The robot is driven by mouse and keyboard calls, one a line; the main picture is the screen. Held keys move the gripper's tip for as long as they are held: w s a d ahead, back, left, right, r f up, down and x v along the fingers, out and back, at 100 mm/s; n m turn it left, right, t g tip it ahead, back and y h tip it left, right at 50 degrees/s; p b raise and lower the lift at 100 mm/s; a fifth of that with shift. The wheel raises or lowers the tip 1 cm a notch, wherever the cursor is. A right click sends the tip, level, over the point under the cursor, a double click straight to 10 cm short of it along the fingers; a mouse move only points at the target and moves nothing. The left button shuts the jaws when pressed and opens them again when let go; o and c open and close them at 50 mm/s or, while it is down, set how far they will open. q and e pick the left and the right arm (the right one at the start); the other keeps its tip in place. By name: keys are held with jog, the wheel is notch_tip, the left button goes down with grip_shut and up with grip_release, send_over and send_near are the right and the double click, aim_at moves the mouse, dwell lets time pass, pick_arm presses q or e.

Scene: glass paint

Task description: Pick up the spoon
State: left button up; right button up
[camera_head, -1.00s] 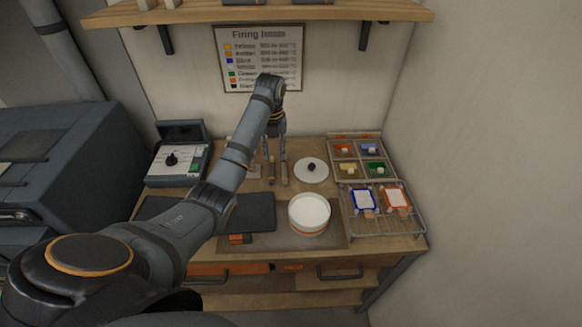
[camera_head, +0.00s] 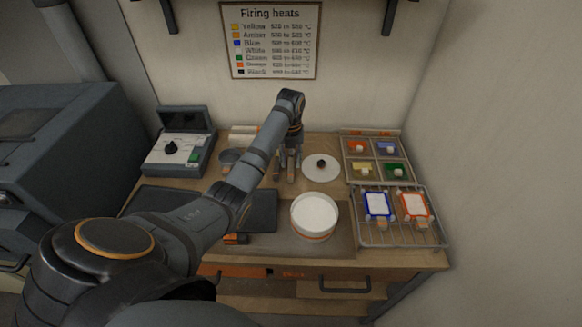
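I cannot clearly make out the spoon; it may be hidden behind my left arm or too small to tell. My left gripper (camera_head: 285,171) points down over the back middle of the workbench, just left of a round white lid with a dark knob (camera_head: 321,163). Its two fingers look apart, with a narrow gap between them. Small brownish shapes show at the fingertips, and I cannot tell whether they are finger pads or something on the bench. My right gripper is not in view.
A white pot (camera_head: 314,214) stands in front of the lid. A wire rack (camera_head: 372,232) with framed tiles and a sectioned colour tray (camera_head: 349,168) are at right. A dark mat (camera_head: 262,212) lies in front.

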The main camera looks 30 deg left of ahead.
aim_at(291, 171)
pick_arm(q)
jog(key=shift+w+f, duration=0.15)
jog(key=shift+f, duration=0.3)
jog(key=f, duration=0.1)
jog(key=f+p, duration=0.1)
jog(key=f, duration=0.2)
jog(key=shift+w+a+f+p, duration=0.2)
jog(key=shift+a+f+p, duration=0.05)
jog(key=shift+p, duration=0.05)
grip_shut()
